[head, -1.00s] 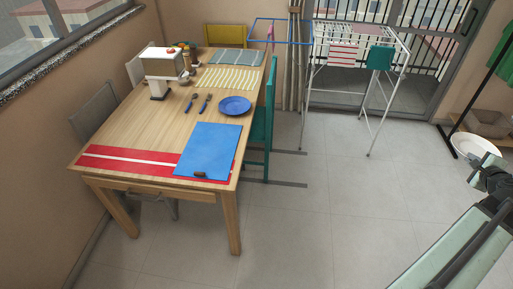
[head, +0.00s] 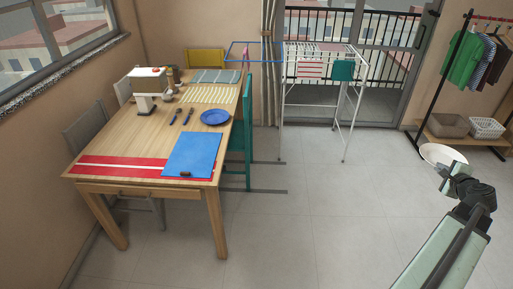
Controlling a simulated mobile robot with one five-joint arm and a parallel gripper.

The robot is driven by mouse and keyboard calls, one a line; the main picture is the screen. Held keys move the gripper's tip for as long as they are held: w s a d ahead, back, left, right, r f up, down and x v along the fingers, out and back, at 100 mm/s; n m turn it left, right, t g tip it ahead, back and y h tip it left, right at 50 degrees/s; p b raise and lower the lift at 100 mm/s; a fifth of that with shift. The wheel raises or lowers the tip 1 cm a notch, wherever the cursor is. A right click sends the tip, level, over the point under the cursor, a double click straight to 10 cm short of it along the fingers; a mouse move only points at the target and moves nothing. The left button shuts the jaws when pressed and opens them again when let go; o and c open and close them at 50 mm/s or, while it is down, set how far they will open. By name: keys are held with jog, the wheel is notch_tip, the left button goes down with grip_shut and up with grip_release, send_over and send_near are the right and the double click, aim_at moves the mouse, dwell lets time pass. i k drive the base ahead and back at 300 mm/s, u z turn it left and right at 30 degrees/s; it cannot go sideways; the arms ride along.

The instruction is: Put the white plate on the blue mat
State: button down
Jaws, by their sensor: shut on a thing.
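The white plate (head: 442,155) is at the right in the head view, held up in the air by its near edge. My gripper (head: 447,171) is shut on it; the fingertips are small and partly hidden by the wrist. The blue mat (head: 193,153) lies flat at the near right corner of the wooden table, over part of a red runner with a white stripe (head: 110,166). A small dark brown object (head: 185,174) lies on the mat's near edge. My gripper and the plate are well to the right of the table, over the floor.
A blue plate (head: 215,117), cutlery (head: 182,116) and a coffee machine (head: 147,88) stand on the table (head: 146,134). A teal chair (head: 241,140) is at its right side. A drying rack (head: 320,95) and clothes rail stand behind. Floor between is clear.

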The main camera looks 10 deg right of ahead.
aim_at(195, 150)
jog(key=u, duration=1.45)
jog(key=i, duration=1)
